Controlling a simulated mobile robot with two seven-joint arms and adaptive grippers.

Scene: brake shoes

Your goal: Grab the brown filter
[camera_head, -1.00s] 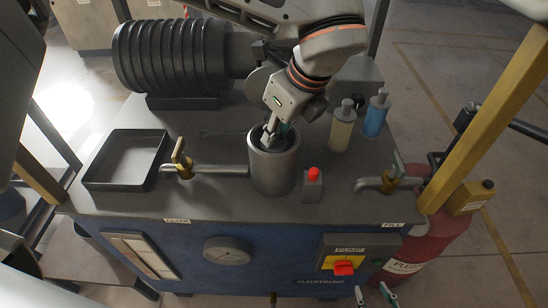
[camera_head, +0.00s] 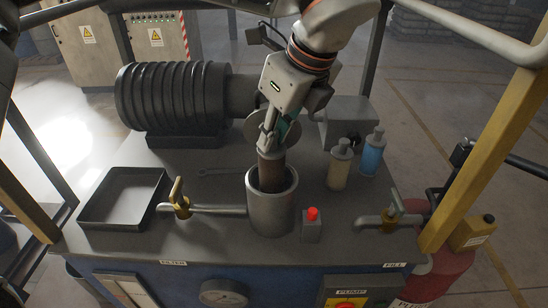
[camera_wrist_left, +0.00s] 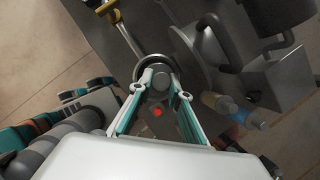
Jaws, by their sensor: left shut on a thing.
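The brown filter (camera_head: 270,172) is a dark brown cylinder. It stands upright, partly raised out of the grey metal housing (camera_head: 270,213), with its lower end hidden inside. My left gripper (camera_head: 269,147) is shut on the top of the filter. In the left wrist view the left fingers (camera_wrist_left: 157,80) close on the round filter top, over the housing's ring. My right gripper (camera_wrist_left: 82,92) shows with teal parts at the left of the left wrist view, apart from the filter; its jaw opening is unclear.
An empty black tray (camera_head: 122,222) lies at the left of the bench. A brass valve (camera_head: 178,199) is on the pipe beside the housing. A red button box (camera_head: 312,228) stands close right. Two bottles (camera_head: 341,166) and a ribbed motor (camera_head: 175,98) stand behind.

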